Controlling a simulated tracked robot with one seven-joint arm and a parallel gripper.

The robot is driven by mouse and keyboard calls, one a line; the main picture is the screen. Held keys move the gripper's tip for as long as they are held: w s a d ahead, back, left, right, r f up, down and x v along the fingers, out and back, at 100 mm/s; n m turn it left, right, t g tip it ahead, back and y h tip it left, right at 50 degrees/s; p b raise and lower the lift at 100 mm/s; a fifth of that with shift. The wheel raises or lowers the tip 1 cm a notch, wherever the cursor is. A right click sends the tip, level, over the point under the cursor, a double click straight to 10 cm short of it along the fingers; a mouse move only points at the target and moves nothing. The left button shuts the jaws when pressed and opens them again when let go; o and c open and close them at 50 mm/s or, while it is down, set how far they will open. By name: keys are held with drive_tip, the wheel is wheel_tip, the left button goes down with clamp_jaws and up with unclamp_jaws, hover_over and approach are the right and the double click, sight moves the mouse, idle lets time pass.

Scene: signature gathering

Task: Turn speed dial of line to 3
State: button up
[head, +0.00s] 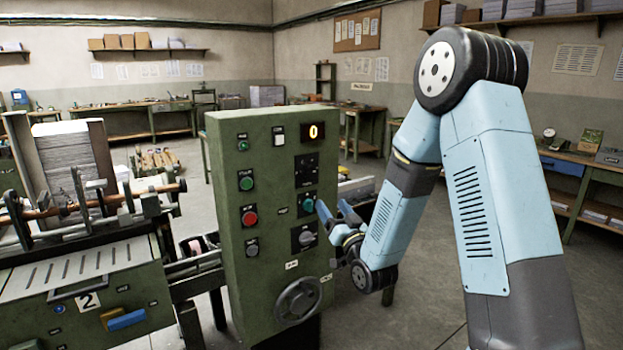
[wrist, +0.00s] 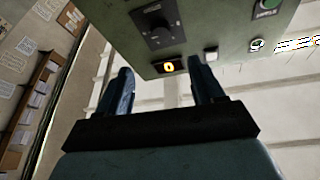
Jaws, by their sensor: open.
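The green control panel (head: 232,200) stands upright in the middle of the head view. Its lit display (head: 313,132) reads 0, and it also shows in the wrist view (wrist: 169,68). A black dial (head: 306,170) sits on a dark plate below the display. It shows near the top of the wrist view (wrist: 157,32), where the panel appears turned over. I cannot read its scale or label. My gripper (head: 332,208) is open and empty at the panel's right side, near the teal knob (head: 308,203). In the wrist view its fingers (wrist: 162,82) stand apart, with the display between them.
The panel also carries a green button (head: 246,183), a red button (head: 249,216), a lower knob (head: 305,237) and a grey handwheel (head: 299,300). A machine with paper stacks (head: 78,155) stands left. A workbench (head: 575,165) is at the right.

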sight(311, 172)
drive_tip(key=x, duration=1.3)
drive_tip(key=shift+w+a+r, duration=0.2)
drive_tip(key=shift+a, duration=0.05)
drive_tip(key=shift+c, duration=0.4)
